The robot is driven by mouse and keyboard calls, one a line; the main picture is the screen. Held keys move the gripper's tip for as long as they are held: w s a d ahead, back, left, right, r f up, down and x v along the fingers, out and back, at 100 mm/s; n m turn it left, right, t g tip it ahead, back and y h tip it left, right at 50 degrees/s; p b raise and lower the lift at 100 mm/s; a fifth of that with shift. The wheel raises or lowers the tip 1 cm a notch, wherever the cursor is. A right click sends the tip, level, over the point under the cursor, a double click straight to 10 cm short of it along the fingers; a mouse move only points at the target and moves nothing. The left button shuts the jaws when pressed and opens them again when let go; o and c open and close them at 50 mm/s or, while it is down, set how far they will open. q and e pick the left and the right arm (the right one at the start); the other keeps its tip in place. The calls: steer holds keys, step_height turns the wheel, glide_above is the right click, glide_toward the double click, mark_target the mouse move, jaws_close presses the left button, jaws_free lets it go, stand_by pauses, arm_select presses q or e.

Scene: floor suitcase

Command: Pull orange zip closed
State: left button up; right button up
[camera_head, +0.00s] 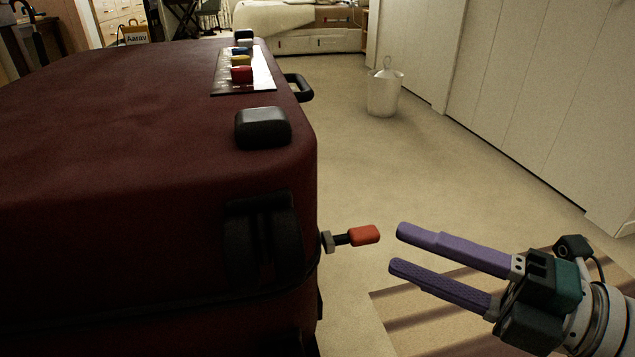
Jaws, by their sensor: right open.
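The dark red suitcase (120,150) fills the left of the head view. An orange zip pull (364,235) sticks out to the right from the suitcase's near right corner, on a short dark stem with a grey slider (327,242). My right gripper (394,248) comes in from the lower right. Its two purple fingers are open and empty. They point left at the orange pull, with a small gap between the fingertips and the pull in the picture. My left gripper is not in view.
A panel with coloured blocks (241,75) and a black handle (299,87) are on the suitcase. A white bin (384,93) stands on the floor behind. White cabinets (540,90) line the right. A striped mat (440,305) lies below my gripper. The floor between is clear.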

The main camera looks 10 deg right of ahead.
mark_target(376, 240)
steer(key=b+x, duration=0.1)
steer(key=x, duration=0.5)
steer(key=shift+w+a, duration=0.1)
jaws_close()
stand_by(1.2)
